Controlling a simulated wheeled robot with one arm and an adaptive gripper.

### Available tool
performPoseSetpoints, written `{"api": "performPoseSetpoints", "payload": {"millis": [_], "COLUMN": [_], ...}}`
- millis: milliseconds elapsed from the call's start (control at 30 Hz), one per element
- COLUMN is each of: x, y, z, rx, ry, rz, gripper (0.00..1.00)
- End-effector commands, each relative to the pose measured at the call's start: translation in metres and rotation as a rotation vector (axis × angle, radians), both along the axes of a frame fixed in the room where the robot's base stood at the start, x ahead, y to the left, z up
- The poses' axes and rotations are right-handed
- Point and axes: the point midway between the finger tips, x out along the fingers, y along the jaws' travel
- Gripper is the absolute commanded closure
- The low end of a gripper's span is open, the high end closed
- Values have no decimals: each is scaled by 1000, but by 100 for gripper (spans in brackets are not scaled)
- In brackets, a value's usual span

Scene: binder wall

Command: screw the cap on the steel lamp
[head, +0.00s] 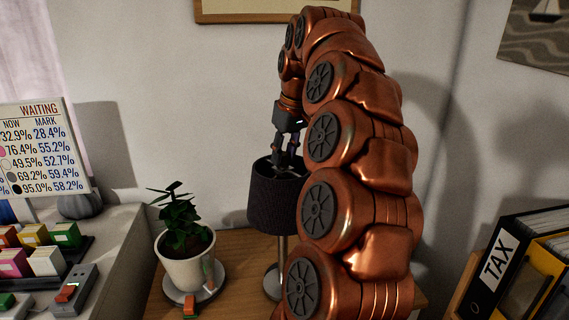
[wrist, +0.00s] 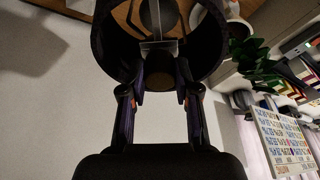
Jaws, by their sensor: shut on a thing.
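The steel lamp stands on the wooden desk, with a dark cylindrical shade (head: 274,200) open at the top and a steel stem (head: 283,252) below. My gripper (head: 286,162) points down at the shade's open top. In the wrist view, my gripper (wrist: 158,84) has its two fingers on either side of a small, dark brownish round piece, apparently the cap (wrist: 159,79). It lies at the shade's rim, in line with the lamp's pale metal fitting (wrist: 158,46). Whether cap and fitting touch, I cannot tell. In the head view the cap is not clear.
A potted plant (head: 187,262) on a saucer stands left of the lamp. A grey counter with coloured blocks (head: 45,262) and a number board (head: 40,150) is farther left. Binders (head: 510,265) stand at the right. A picture frame hangs on the wall behind my arm.

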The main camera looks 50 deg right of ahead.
Motion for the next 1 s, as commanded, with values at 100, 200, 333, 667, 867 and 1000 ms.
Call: {"api": "performPoseSetpoints", "payload": {"millis": [100,200,333,667,867,1000], "x": [0,0,0,1,2,1], "y": [0,0,0,1,2,2], "z": [-1,1,1,-5,-1,1], "rx": [-2,0,0,-4,-2,0], "ry": [-2,-1,-1,-2,-2,-1], "rz": [-44,-49,-48,-265,-397,-408], "gripper": [100,100,100,100,100,100]}}
